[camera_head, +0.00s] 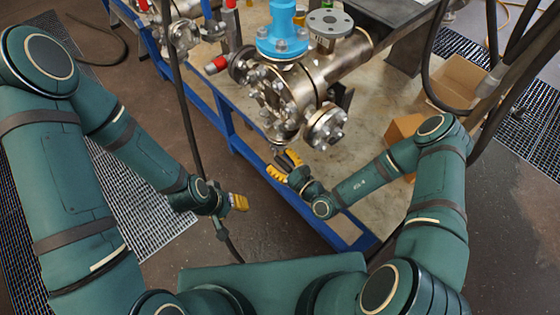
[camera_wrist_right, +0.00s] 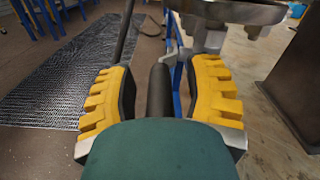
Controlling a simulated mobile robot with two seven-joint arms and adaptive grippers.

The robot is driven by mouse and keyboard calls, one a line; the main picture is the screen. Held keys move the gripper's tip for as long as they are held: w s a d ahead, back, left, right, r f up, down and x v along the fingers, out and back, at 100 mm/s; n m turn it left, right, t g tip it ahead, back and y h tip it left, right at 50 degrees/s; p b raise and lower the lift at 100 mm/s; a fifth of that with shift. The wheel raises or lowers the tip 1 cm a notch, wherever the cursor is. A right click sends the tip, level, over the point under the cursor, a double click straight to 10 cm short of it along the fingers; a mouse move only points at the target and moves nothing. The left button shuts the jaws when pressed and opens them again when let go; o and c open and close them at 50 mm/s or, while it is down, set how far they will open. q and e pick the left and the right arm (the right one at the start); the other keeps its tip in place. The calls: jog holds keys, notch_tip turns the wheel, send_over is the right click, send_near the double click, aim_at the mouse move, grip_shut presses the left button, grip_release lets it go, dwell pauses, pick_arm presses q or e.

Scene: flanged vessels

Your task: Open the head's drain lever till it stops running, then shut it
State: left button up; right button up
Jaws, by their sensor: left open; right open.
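The metal flanged vessel (camera_head: 315,80) lies on the blue-framed stand, with a blue fitting (camera_head: 282,32) on top and bolted flanges at its near end. A red-tipped part (camera_head: 217,65) sticks out on its left; I cannot tell if it is the drain lever. My right gripper (camera_head: 285,166) is open just below the near flanges. In the right wrist view, a dark rounded bar (camera_wrist_right: 160,92) shows between its spread yellow fingers, not visibly gripped; I cannot tell what it is. My left gripper (camera_head: 238,202) hangs open and empty, lower left, away from the vessel.
The blue frame rail (camera_head: 290,196) runs diagonally below the vessel. A black hose (camera_head: 185,110) hangs between the left arm and the vessel. A cardboard box (camera_head: 450,85) sits at the right. Floor gratings (camera_head: 145,195) lie left; the brown floor nearby is clear.

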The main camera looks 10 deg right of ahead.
jog(key=shift+w, duration=0.1)
jog(key=shift+c, duration=0.3)
grip_shut()
jog(key=shift+f+t+y+b, duration=0.3)
jog(key=shift+f+t+b, duration=0.05)
jog(key=shift+t+b, duration=0.1)
jog(key=shift+a+f+t+y+b, duration=0.1)
jog(key=shift+f+t+y+b, duration=0.25)
jog(key=shift+t, duration=0.2)
jog(key=shift+w+a+f+t+y, duration=0.15)
jog(key=shift+f+t+y, duration=0.25)
jog(key=shift+t+y, duration=0.4)
jog(key=shift+w+a+f+t+y, duration=0.15)
jog(key=shift+f+t+y, duration=0.35)
jog(key=shift+t, duration=0.5)
jog(key=shift+w+d+r, duration=0.1)
